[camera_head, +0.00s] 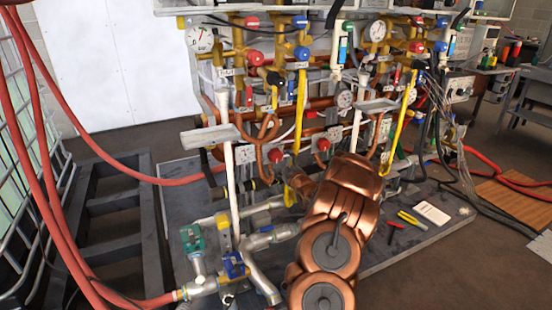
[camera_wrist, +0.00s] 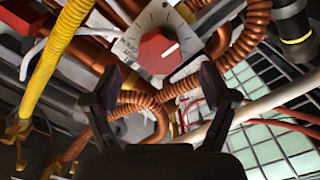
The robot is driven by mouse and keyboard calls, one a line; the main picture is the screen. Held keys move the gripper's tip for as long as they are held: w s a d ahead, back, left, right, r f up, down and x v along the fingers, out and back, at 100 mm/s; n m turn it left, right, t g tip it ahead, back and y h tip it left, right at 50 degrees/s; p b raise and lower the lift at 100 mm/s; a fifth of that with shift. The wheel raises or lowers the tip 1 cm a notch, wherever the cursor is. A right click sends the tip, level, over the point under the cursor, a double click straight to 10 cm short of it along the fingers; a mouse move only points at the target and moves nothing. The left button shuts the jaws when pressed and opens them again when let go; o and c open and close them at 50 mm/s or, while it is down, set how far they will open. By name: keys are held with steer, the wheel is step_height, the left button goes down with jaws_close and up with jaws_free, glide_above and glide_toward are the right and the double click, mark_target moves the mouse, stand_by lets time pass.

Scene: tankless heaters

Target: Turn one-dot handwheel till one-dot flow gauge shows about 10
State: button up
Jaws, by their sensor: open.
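In the wrist view a red knob (camera_wrist: 158,47) with a white pointer line sits on a pale, marked dial plate (camera_wrist: 184,62). My gripper (camera_wrist: 160,79) is open and empty, its two fingers apart below the knob in the picture and not closed on it. In the head view, red knobs show low on the heater rig, at the left (camera_head: 276,155) and right (camera_head: 323,144). Round gauges show at upper left (camera_head: 200,37), upper right (camera_head: 377,30) and centre (camera_head: 345,98). Dot marks and gauge readings are too small to tell. My arm hides part of the lower rig.
Corrugated copper pipes (camera_wrist: 247,38) and a yellow hose (camera_wrist: 55,58) crowd the knob. A grey base slab (camera_head: 385,253) carries grey pipes and valves, with yellow-handled pliers (camera_head: 411,219) at right. Red hoses (camera_head: 90,142) run at left. A dark frame (camera_head: 117,203) lies on the floor.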

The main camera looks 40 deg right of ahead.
mark_target(277, 157)
steer(key=shift+x, duration=2.7)
steer(key=c, duration=1.2)
steer(key=shift+o, duration=0.2)
steer(key=shift+r+m, duration=0.1)
steer(key=shift+m, duration=0.2)
